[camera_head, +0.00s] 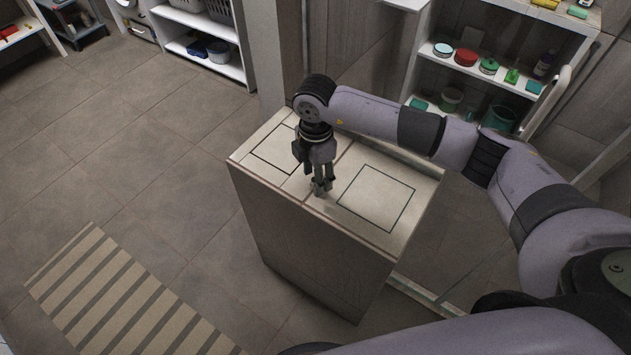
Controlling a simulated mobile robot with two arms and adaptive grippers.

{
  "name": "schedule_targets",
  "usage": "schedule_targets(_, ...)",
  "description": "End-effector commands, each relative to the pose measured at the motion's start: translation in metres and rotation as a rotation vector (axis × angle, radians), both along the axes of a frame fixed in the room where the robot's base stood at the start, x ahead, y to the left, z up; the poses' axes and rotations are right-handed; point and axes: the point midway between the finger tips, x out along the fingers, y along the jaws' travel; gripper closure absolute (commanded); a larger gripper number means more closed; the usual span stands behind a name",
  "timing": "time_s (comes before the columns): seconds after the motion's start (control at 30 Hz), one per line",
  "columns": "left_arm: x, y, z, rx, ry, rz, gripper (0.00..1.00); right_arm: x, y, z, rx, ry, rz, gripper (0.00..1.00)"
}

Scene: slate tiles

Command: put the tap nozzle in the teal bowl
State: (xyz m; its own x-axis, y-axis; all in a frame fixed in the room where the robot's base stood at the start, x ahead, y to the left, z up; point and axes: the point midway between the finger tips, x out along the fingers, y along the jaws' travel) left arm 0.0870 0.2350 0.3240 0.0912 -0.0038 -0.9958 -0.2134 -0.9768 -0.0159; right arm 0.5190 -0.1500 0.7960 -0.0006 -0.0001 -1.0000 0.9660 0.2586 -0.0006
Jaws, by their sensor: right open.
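My right gripper (320,186) points down over the top of a pale cabinet (425,178), between two outlined squares. Its fingers are open, close to the surface. I cannot make out a tap nozzle; anything small at the fingertips blends with the dark fingers. I see no clear teal bowl on the cabinet top. A teal, round, open-topped container (499,118) stands on the white shelf at the back right, but I cannot tell whether it is the bowl. My left gripper is out of view.
A dark-outlined square (277,148) and a teal-outlined square (376,198) on the cabinet top look empty. The white shelf (462,80) behind holds several jars and bottles. A striped mat (105,290) lies on the tiled floor at left, with open floor around it.

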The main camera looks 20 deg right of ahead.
Motion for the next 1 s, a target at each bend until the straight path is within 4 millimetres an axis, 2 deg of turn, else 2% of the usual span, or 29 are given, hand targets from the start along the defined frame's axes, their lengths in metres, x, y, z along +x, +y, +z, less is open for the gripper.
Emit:
schedule_targets(0.17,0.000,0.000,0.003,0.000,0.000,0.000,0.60,0.000,0.000,-0.021,0.000,0.001,0.000,0.56)
schedule_targets(0.43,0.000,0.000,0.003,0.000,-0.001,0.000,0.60,0.000,0.000,-0.023,0.000,-0.001,0.000,0.56)
schedule_targets(1.0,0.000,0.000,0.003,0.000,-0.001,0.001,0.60,0.000,0.000,-0.023,0.000,-0.001,0.000,0.94)
